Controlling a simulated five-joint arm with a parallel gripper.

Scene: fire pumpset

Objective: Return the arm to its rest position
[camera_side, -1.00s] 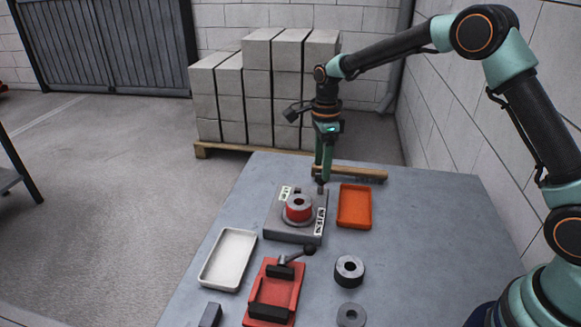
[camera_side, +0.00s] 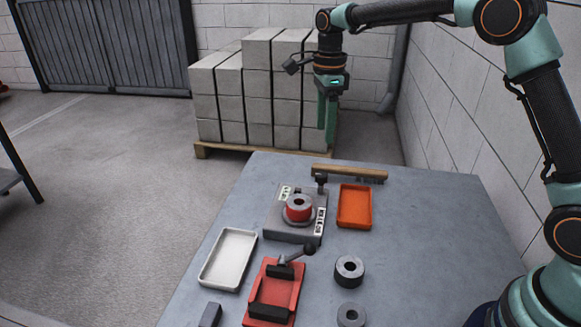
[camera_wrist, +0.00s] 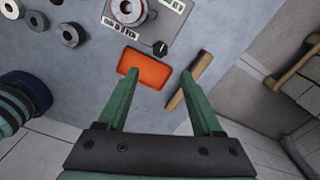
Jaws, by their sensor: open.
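My gripper (camera_side: 327,122) hangs in the air above the far end of the grey table (camera_side: 420,225), with its fingers pointing down. In the wrist view its two green fingers (camera_wrist: 160,80) stand apart with nothing between them. Below it, a grey fixture plate (camera_side: 284,228) carries a red ring part (camera_side: 298,212) with a grey top. A dark knob (camera_side: 321,181) stands at the plate's back right corner, clear of my fingers.
An orange tray (camera_side: 355,206), a wooden-handled bar (camera_side: 350,173), a white tray (camera_side: 229,259), a red clamp fixture (camera_side: 273,291) and dark rings (camera_side: 349,271) lie on the table. Stacked blocks (camera_side: 270,95) stand behind on a pallet. A block wall (camera_side: 470,130) bounds the right side.

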